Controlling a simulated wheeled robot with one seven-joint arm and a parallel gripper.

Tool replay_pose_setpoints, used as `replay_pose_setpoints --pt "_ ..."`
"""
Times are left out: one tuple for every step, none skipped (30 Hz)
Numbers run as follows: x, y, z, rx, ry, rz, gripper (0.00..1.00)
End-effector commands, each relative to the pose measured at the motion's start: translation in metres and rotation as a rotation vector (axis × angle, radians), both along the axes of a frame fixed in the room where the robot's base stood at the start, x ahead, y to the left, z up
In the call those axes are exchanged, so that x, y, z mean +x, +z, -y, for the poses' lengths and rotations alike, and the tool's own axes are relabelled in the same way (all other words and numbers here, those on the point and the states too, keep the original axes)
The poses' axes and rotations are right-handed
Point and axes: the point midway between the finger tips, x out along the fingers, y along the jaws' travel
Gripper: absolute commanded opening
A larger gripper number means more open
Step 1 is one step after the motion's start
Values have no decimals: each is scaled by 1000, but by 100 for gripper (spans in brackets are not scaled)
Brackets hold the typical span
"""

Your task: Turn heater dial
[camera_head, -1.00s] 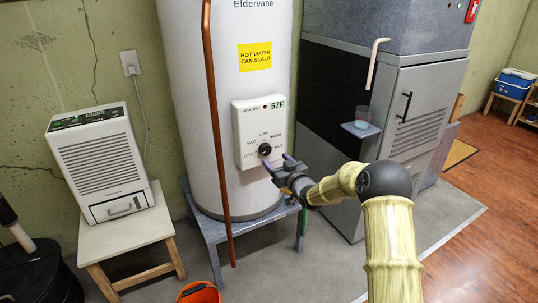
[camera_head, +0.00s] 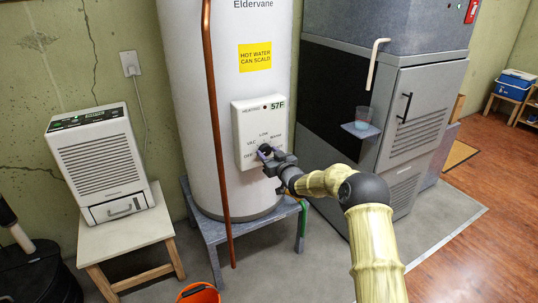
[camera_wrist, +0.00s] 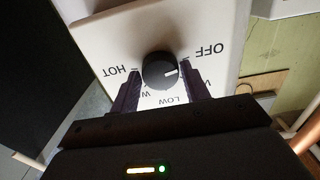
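The heater dial is a round black knob (camera_wrist: 160,70) on the white control panel (camera_head: 248,118) of the tall white water heater (camera_head: 242,90). The panel reads 57F. In the wrist view, where the lettering is upside down, the dial's white mark points right, near OFF and the partly hidden VAC label. HOT is on the far side. My gripper (camera_head: 266,153) is at the panel with its two dark fingers apart, one on each side of the dial. The fingers (camera_wrist: 160,85) appear to stand clear of the knob's sides; contact is hard to judge. The head view shows the dial mostly hidden by the gripper.
A copper pipe (camera_head: 218,140) runs vertically just left of the panel. A dehumidifier (camera_head: 98,165) sits on a stool at left. An orange bucket (camera_head: 198,293) is below.

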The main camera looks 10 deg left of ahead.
Motion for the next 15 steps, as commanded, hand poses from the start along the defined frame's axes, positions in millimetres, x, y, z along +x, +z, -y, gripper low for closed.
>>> replay_pose_setpoints --pt "0 0 0 0 0 0 36" --pt "0 0 0 0 0 0 30" --pt "0 0 0 0 0 0 22" --pt "0 0 0 0 0 0 19" --pt "0 0 0 0 0 0 19" --pt "0 0 0 0 0 0 19" --pt "0 0 0 0 0 0 19" --pt "0 0 0 1 0 -1 19" --pt "0 0 0 3 -1 -2 19" --pt "0 0 0 5 -1 -3 19" --pt "0 0 1 7 -1 -5 19" --pt "0 0 1 13 -1 -9 19" --pt "0 0 1 17 -1 -12 19" --pt "0 0 1 24 -1 -15 19" --pt "0 1 1 32 -1 -20 19"
